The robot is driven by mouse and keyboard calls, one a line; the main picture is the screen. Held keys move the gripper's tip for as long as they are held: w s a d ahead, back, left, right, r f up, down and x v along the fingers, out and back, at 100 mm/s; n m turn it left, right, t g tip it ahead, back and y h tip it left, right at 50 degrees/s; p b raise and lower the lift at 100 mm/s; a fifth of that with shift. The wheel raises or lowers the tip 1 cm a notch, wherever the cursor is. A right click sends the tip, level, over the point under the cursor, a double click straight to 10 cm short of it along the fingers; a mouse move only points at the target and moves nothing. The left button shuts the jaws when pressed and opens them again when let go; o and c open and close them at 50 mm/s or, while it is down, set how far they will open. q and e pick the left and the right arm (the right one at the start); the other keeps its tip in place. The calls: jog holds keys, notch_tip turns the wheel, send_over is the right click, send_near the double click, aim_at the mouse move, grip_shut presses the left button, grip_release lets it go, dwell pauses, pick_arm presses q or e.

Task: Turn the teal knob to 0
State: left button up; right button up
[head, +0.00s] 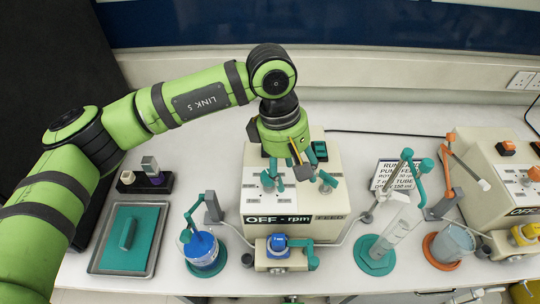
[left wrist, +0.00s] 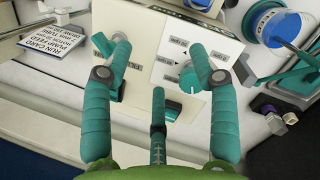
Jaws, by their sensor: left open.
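The cream pump box (head: 256,203) stands mid-bench, with a display reading "OFF - rpm" (head: 278,219) on its front. My left gripper (head: 298,180) is over its top panel, open, with teal-padded fingers pointing down at it. In the left wrist view, the open fingers (left wrist: 159,50) show with nothing between them. The teal knob (left wrist: 189,82), with a pale pointer line, sits on the white panel beside the right-hand finger, which partly hides it. Whether finger and knob touch, I cannot tell. My right gripper is not in view.
A teal switch (head: 319,150) is on the box's far right. A second box (head: 470,150) with orange parts stands right, past a run card (head: 392,175).

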aim_at(269, 181)
pick_arm(q)
jog(key=w+a, duration=0.1)
jog(key=w+a+y, duration=0.1)
jog(key=w+a+t+y, duration=0.1)
jog(key=a, duration=0.1)
jog(key=shift+w+a+r, duration=0.1)
jog(key=shift+w+r, duration=0.15)
jog(key=shift+r, duration=0.1)
jog(key=shift+w+a+f+p, duration=0.1)
jog(key=shift+a+f+p, duration=0.15)
jog(key=shift+p, duration=0.15)
jog(key=f+p, duration=0.2)
jog(key=f, duration=0.1)
jog(key=f+p, duration=0.1)
jog(key=f, duration=0.1)
jog(key=shift+s+d+f, duration=0.15)
jog(key=shift+s+f, duration=0.1)
jog(key=shift+f, duration=0.35)
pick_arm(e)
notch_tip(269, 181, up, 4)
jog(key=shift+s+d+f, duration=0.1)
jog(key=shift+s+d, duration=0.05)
pick_arm(q)
jog(key=c, duration=1.1)
jog(key=shift+f, duration=0.1)
jog(key=shift+c, duration=0.2)
